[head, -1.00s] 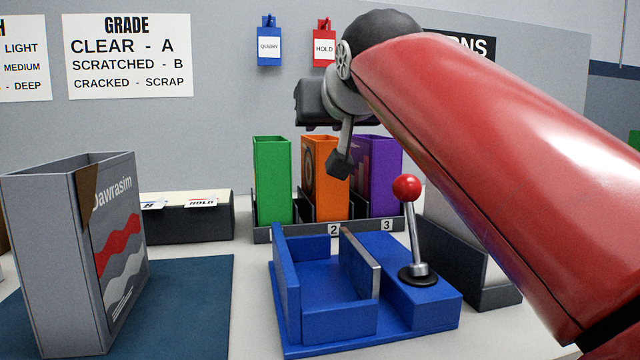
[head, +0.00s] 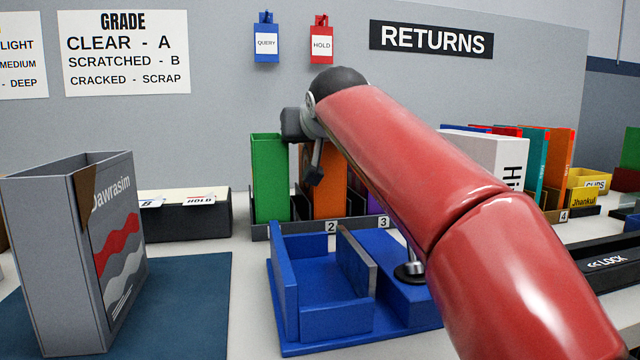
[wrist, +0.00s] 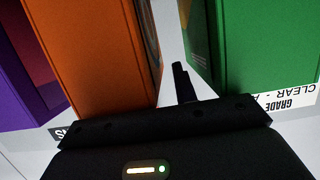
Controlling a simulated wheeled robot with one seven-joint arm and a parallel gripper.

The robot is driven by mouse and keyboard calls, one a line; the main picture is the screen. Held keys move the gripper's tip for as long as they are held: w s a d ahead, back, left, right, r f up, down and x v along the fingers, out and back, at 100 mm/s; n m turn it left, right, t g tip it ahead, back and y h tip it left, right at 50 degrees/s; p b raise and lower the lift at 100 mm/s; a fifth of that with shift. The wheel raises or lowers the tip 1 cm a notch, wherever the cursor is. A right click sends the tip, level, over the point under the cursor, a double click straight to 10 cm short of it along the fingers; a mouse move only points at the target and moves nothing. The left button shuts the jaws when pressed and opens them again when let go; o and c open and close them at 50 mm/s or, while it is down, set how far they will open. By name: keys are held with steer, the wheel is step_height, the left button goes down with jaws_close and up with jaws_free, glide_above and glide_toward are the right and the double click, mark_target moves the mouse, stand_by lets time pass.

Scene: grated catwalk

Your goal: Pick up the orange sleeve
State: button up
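The orange sleeve (head: 330,200) stands upright in slot 2 of a dark rack, between a green sleeve (head: 270,180) and a purple sleeve (head: 359,202). My arm hides its upper right part. In the wrist view the orange sleeve (wrist: 95,50) fills the upper left, with the green sleeve (wrist: 265,45) at the right. My gripper (head: 315,172) is above and in front of the rack, near the orange sleeve's top left. In the wrist view a dark finger (wrist: 183,82) points at the gap between orange and green. The finger spacing is unclear; nothing is visibly held.
A blue fixture (head: 335,322) with a lever, mostly behind my arm, stands in front of the rack. A tall grey sleeve (head: 60,260) stands on a blue mat (head: 190,310) at left. A white box (head: 485,160) and coloured sleeves stand at right.

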jaws_close()
steer(key=shift+r, duration=0.15)
